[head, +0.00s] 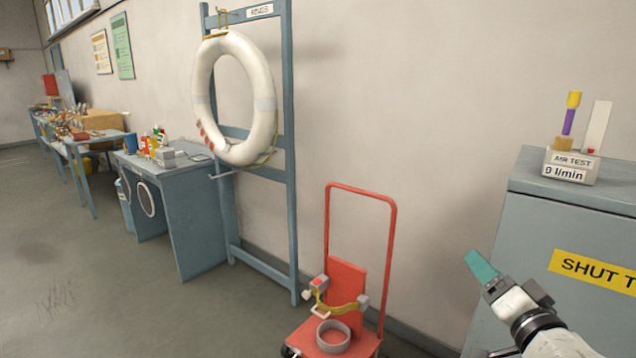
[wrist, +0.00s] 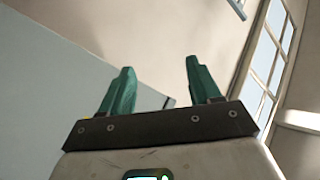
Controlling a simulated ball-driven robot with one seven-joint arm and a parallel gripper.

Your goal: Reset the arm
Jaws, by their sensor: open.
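My gripper (head: 478,268) is at the lower right of the head view, in front of the blue-grey cabinet. Its teal fingers point up and to the left. In the wrist view my gripper (wrist: 158,85) shows two teal fingers standing apart with nothing between them. Behind the fingers are only a pale wall, a blue-grey surface and a window. The gripper touches nothing that I can see.
The cabinet (head: 575,215) with an air test meter (head: 572,167) stands close on the right. A red trolley (head: 345,275) stands left of my gripper. A rack (head: 290,150) holds a white ring (head: 263,95). Workbenches (head: 185,195) line the wall; floor is clear at left.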

